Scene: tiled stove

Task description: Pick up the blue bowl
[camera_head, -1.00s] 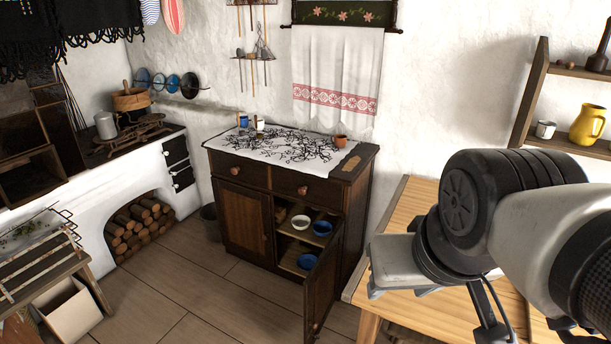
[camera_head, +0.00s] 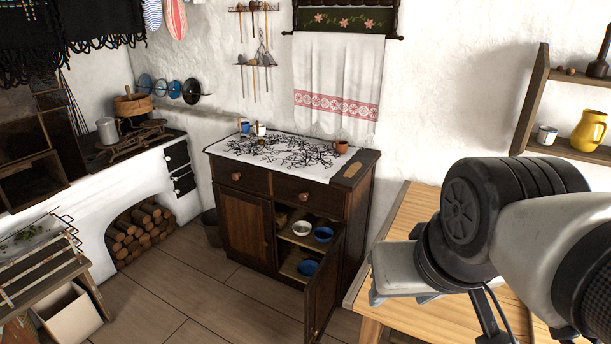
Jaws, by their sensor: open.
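Two blue bowls are inside the low dark wooden cabinet (camera_head: 243,222), in its open right compartment. One blue bowl (camera_head: 323,234) is on the upper shelf, right of a white bowl (camera_head: 301,228). The other blue bowl (camera_head: 308,267) is on the lower shelf, near its front. Both look upright. My arm reaches in from the right, in front of the wooden table, well to the right of the cabinet and apart from the bowls. I cannot make out my gripper's fingers.
The cabinet's right door (camera_head: 323,283) stands open toward the viewer, beside the bowls. A light wooden table (camera_head: 398,226) stands to the right. A brown cup (camera_head: 341,147) is on the cabinet top. Floor (camera_head: 190,292) is free in front and to the left.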

